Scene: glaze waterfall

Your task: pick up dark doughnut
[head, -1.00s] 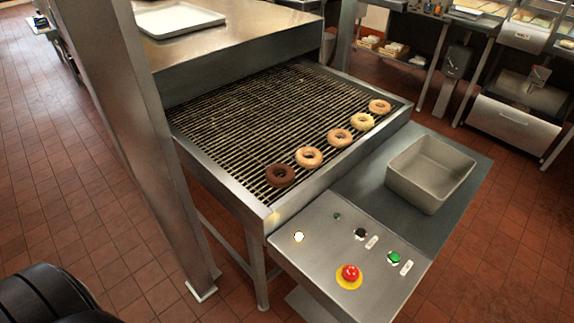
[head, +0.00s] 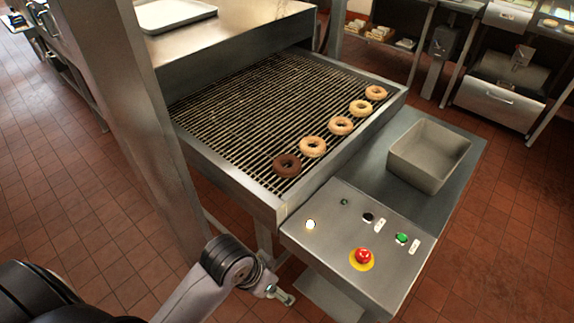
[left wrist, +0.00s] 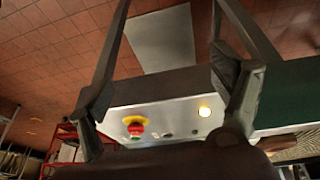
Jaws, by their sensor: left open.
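The dark doughnut (head: 287,165) lies flat on the wire conveyor grid (head: 240,120), the nearest in a row of doughnuts along its front right edge. My left gripper (head: 280,295) is low at the bottom of the head view, in front of the machine, below and apart from the doughnut. In the left wrist view my left gripper (left wrist: 160,85) has its fingers spread wide with nothing between them. My right gripper is not in view.
Several lighter doughnuts (head: 313,147) lie behind the dark one. The control panel (head: 330,235) with a red button (head: 362,257) juts out to the right of my left gripper. A grey bin (head: 428,155) stands beyond it. A steel post (head: 165,150) rises at the left.

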